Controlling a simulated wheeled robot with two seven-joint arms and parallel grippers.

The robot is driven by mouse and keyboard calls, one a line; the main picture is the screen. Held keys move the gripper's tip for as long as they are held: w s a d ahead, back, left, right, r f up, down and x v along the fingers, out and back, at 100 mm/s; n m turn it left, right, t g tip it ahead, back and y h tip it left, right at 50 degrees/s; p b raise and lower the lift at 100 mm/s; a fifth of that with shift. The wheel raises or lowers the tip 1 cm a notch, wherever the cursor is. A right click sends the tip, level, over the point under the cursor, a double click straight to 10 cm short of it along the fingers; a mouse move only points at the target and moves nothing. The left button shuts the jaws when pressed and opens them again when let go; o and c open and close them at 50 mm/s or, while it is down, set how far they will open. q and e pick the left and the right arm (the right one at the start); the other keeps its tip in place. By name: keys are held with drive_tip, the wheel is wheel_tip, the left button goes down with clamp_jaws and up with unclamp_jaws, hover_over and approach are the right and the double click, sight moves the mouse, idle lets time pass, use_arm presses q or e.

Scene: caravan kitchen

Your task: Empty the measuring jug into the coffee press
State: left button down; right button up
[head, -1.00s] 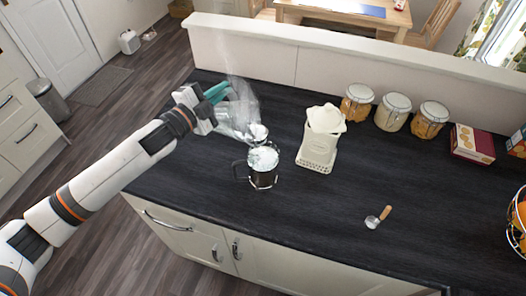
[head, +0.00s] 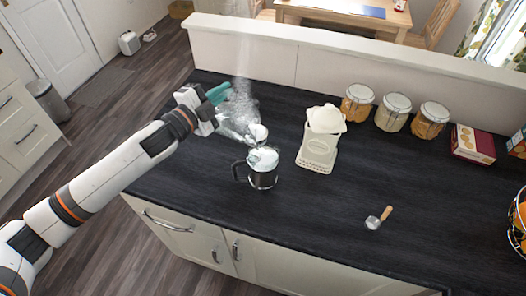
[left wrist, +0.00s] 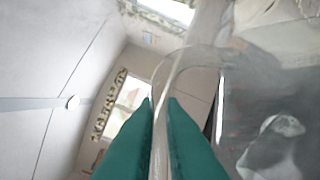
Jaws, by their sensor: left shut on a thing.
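The clear measuring jug (head: 234,122) is held tilted above the coffee press, its mouth end down to the right. It also fills the right of the left wrist view (left wrist: 255,95). My left gripper (head: 218,93), with teal fingers, is shut on the jug's handle; the fingers (left wrist: 160,110) close around it in the left wrist view. The coffee press (head: 262,178) stands upright on the dark counter, its black handle to the left. Its body is dark, with white at the top. A whitish patch shows at the jug's lower end, just above the press. My right gripper is out of view.
Several lidded jars (head: 393,112) and a red box (head: 472,143) stand behind. A scoop with a wooden handle (head: 378,217) lies on the clear front right counter (head: 320,230). Pale vapour rises above the jug.

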sight(232, 94)
use_arm(q)
drive_tip(key=shift+s+d+r, duration=0.1)
drive_tip(key=shift+s+d, duration=0.05)
drive_tip(key=shift+s+d+r+m, duration=0.3)
drive_tip(key=shift+s+d+m, duration=0.2)
drive_tip(key=shift+d, duration=0.15)
drive_tip(key=shift+s+d+r+m, duration=0.25)
drive_tip(key=shift+s+d+m, duration=0.25)
drive_tip(key=shift+d, duration=0.1)
idle(0.5)
drive_tip(key=shift+s+d+r+m+p, duration=0.35)
drive_tip(key=shift+s+d+m+p, duration=0.1)
drive_tip(key=shift+d+m+p, duration=0.2)
drive_tip(key=shift+s+d+r+m+p, duration=0.4)
drive_tip(key=shift+d+m, duration=0.1)
drive_tip(key=shift+m, duration=0.25)
idle(0.6)
